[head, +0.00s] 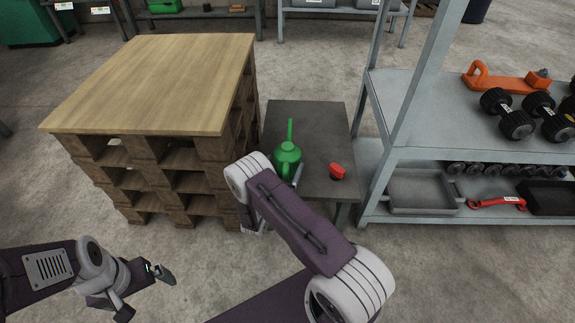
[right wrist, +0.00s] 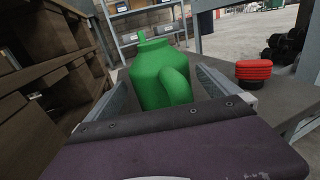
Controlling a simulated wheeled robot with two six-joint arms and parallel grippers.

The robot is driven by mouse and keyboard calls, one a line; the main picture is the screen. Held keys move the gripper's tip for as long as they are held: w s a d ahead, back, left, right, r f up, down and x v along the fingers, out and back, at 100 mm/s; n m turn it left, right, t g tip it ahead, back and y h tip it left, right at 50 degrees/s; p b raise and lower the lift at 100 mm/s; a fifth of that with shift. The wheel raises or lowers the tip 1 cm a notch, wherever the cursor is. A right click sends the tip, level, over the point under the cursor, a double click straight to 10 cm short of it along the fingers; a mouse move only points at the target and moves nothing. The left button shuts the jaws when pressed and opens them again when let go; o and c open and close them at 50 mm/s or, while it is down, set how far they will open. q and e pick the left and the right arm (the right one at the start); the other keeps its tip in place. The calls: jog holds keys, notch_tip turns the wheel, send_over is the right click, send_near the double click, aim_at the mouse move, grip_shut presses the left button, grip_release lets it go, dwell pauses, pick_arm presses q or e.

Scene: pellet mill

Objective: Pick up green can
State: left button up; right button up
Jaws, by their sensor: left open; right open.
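The green can (head: 287,157), with a long thin spout, stands upright on a small dark grey table (head: 322,125). It fills the middle of the right wrist view (right wrist: 160,72), its handle facing the camera. My right gripper (right wrist: 163,90) is open, with one finger on each side of the can's body. Whether the fingers touch it I cannot tell. In the head view my right arm hides the can's lower front and most of that gripper. My left gripper (head: 145,291) is open and empty over the floor at the lower left, far from the can.
A red object (head: 337,171) lies on the small table right of the can. A wood-topped pallet stack (head: 165,80) stands close on the left. A grey shelf (head: 420,115) with dumbbells (head: 516,122) and an orange tool (head: 500,80) stands close on the right.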

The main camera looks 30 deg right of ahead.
aim_at(287, 152)
jog(key=shift+x, duration=1.15)
jog(key=shift+w, duration=0.1)
jog(key=c, duration=1.9)
jog(key=r+p, duration=0.2)
jog(key=r, duration=0.1)
jog(key=r+p, duration=0.2)
jog(key=shift+s+d, duration=0.15)
jog(key=shift+s, duration=0.15)
pick_arm(q)
notch_tip(287, 152, up, 9)
jog(key=p, duration=0.6)
jog(key=shift+f, duration=0.2)
pick_arm(e)
jog(key=shift+s+d+r, duration=0.85)
jog(key=shift+s+r, duration=0.15)
jog(key=shift+s, duration=0.6)
jog(key=shift+s+d+r, duration=0.85)
jog(key=shift+s+r, duration=0.15)
jog(key=shift+s, duration=0.65)
jog(key=shift+s+d+r, duration=0.85)
jog(key=shift+s+r, duration=0.15)
jog(key=shift+s, duration=0.6)
